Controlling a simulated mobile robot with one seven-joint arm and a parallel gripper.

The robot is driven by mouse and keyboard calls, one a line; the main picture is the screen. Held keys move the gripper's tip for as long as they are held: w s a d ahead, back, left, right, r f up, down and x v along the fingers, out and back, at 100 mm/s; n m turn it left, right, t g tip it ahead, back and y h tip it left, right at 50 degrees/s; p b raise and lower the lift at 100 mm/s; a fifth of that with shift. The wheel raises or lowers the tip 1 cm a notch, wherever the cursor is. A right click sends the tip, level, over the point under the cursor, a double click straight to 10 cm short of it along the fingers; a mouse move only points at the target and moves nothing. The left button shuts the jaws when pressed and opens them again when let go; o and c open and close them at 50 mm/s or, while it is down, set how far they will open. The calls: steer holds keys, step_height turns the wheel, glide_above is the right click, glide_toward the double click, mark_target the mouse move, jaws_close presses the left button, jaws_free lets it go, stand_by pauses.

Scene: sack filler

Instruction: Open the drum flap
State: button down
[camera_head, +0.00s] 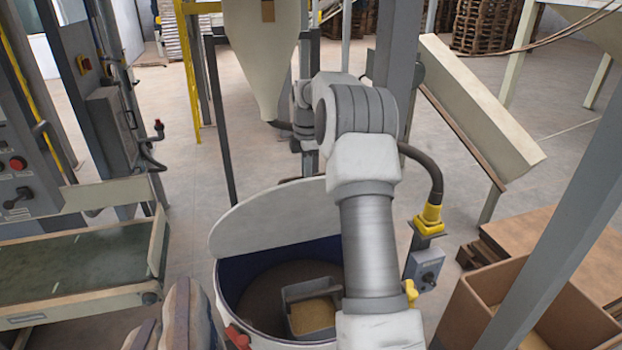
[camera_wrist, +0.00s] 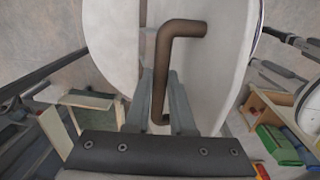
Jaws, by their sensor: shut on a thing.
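The drum (camera_head: 228,300) stands at the lower middle of the head view, with a dark blue inside. Its pale grey flap (camera_head: 265,218) stands raised and tilted at the back of the opening. Inside lies a grey scoop-like container (camera_head: 298,292) with tan grain. In the wrist view a brown bent bar handle (camera_wrist: 180,28) runs in front of pale plate surfaces. My gripper (camera_wrist: 160,90) is shut on this handle, with a finger on each side. In the head view my arm covers the right part of the drum and hides the gripper.
A conveyor (camera_head: 85,270) and control panel stand at the left. A cardboard box (camera_head: 530,305) and a grey post (camera_head: 560,240) are close on the right. A pale hopper (camera_head: 262,50) hangs behind the drum. Sacks (camera_head: 185,318) lie at the drum's lower left.

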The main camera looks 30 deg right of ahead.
steer(key=shift+w+d+p, duration=0.25)
steer(key=shift+w+p, duration=0.05)
steer(key=shift+w, duration=0.9)
steer(key=shift+w+d+p, duration=0.25)
steer(key=shift+w+p, duration=0.05)
steer(key=shift+w, duration=0.9)
steer(key=c, duration=0.8)
jaws_free()
steer(key=shift+w+d, duration=0.1)
steer(key=shift+w, duration=0.05)
steer(key=shift+o, duration=0.2)
steer(key=shift+r, duration=0.1)
steer(key=shift+r, duration=0.1)
step_height(320, 180, up, 12)
steer(key=s, duration=0.1)
